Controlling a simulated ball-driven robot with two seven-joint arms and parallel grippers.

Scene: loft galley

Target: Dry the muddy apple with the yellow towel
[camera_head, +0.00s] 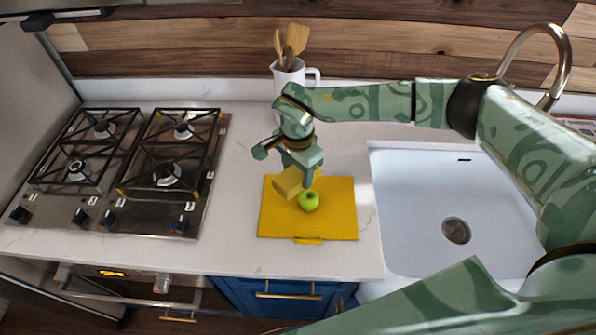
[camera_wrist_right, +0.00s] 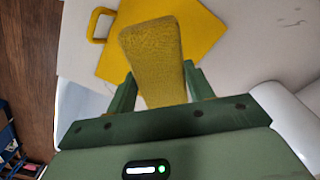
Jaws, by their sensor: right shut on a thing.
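A green apple (camera_head: 309,201) sits on a yellow board (camera_head: 335,215) on the counter. I cannot make out mud on it at this size. My right gripper (camera_head: 301,168) is shut on a folded yellow towel (camera_head: 288,183), just behind and to the left of the apple. The towel seems beside or against the apple; I cannot tell if they touch. In the right wrist view the towel (camera_wrist_right: 152,58) stands between the fingers of the gripper (camera_wrist_right: 160,88), over the board (camera_wrist_right: 205,35), and the apple is hidden. My left gripper is not in view.
A gas cooktop (camera_head: 125,165) is on the left and a white sink (camera_head: 420,220) with a curved tap (camera_head: 565,60) is on the right. A white jug (camera_head: 287,78) with wooden utensils stands at the back. The counter between cooktop and board is clear.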

